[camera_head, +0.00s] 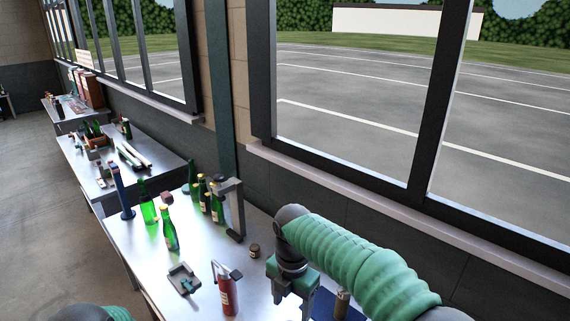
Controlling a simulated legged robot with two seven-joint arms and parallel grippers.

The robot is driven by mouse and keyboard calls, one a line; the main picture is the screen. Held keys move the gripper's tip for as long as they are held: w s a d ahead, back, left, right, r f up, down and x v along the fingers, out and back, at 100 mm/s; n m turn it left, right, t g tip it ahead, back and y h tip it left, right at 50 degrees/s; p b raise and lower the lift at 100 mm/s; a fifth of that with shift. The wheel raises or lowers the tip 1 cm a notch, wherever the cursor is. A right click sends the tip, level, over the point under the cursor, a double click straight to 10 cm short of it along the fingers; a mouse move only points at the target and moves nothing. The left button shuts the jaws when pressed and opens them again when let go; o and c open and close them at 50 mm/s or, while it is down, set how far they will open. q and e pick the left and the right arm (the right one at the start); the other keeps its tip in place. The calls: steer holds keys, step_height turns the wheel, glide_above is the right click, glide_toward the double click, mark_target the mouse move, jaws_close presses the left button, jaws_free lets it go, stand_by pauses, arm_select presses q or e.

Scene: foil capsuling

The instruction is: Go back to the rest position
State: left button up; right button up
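My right arm comes in from the right, and its green gripper (294,301) points down over the near right part of the metal table (196,233). Its fingers look apart with nothing visible between them; the lower tips are near the frame's bottom edge. Of my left arm only a dark and green rounded part shows at the bottom left; its gripper is out of view. A green bottle (169,236) stands upright on the table, with a brighter green bottle (147,209) behind it. Several dark green bottles (216,206) stand by a grey upright frame (233,203).
A grey fixture (183,278), a small dark jar (254,251) and a blue post (121,192) are on the table. Another table (156,168) stands behind. Windows line the right side.

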arm_select(q)
steer(key=a+r+n+t+y, duration=0.3)
steer(key=a+r+n+y, duration=0.4)
steer(key=a+y, duration=0.15)
steer(key=s+r+n+g+y, duration=0.1)
steer(key=s+n+g, duration=0.1)
steer(key=s, duration=0.7)
steer(key=s+d+r+n+g+y, duration=0.1)
steer(key=s+n+g, duration=0.2)
steer(key=s, duration=0.7)
steer(key=shift+s+d+r+n, duration=0.2)
steer(key=shift+d+r+n, duration=0.1)
steer(key=shift+n, duration=0.4)
arm_select(e)
steer(key=s+d+f+m+t, duration=0.1)
steer(key=s+d+f+m, duration=0.4)
steer(key=s+d+m, duration=0.4)
steer(key=s+d+f+m+t, duration=0.1)
steer(key=s+d+f+m, duration=0.4)
steer(key=s+d+m, duration=0.5)
steer(key=m, duration=0.9)
steer(key=shift+s+f+m, duration=0.15)
steer(key=shift+f+m, duration=0.15)
steer(key=shift+f, duration=0.05)
arm_select(q)
steer(key=shift+w+a+f, duration=0.1)
steer(key=shift+w+a, duration=0.05)
arm_select(e)
steer(key=shift+a, duration=0.1)
